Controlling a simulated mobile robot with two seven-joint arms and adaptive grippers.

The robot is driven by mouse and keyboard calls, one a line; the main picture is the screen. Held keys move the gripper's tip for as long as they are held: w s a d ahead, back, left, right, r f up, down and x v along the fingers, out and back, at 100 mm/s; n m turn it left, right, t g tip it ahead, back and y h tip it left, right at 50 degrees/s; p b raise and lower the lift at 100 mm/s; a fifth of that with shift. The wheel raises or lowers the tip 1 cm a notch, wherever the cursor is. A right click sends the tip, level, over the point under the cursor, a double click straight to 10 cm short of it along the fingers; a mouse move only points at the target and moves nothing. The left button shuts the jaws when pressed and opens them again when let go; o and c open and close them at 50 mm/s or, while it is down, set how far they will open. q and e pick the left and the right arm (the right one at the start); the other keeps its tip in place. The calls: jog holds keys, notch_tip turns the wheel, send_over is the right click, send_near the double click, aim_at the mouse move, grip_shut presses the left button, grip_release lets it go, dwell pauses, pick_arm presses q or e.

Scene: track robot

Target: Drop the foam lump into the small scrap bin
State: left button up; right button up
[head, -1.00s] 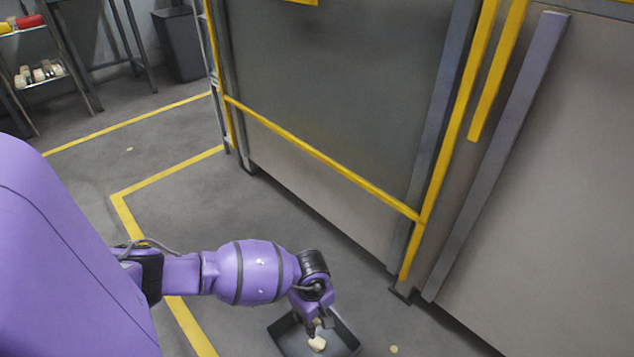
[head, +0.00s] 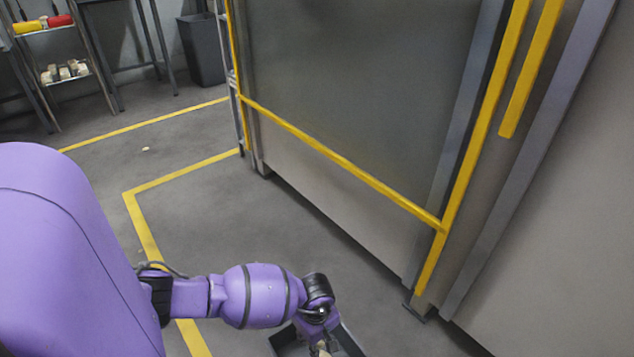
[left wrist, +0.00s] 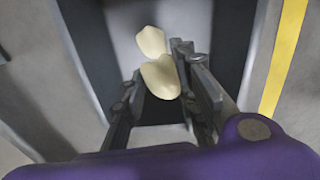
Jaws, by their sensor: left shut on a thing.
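My left gripper (head: 322,346) is low at the bottom of the head view, over a dark open-topped container (head: 352,343) on the floor. In the left wrist view, my left gripper (left wrist: 166,88) is shut on a cream foam lump (left wrist: 160,78). A second, smaller pale lump (left wrist: 151,41) shows just beyond it against a light grey surface; I cannot tell whether the two touch. The dark walls of the container (left wrist: 232,40) run on both sides of the fingers. I cannot tell how high the held lump is. My right gripper is not in view.
A tall grey cabinet (head: 350,90) with yellow rails stands right of the arm. A dark bin (head: 203,48) stands at the back, beside a shelf (head: 62,80) with several pale items. Yellow lines (head: 150,230) mark the floor, which is clear left of the cabinet.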

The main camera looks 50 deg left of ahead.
pick_arm(q)
jog(key=o, duration=0.9)
notch_tip(320, 180, up, 12)
dwell(0.6)
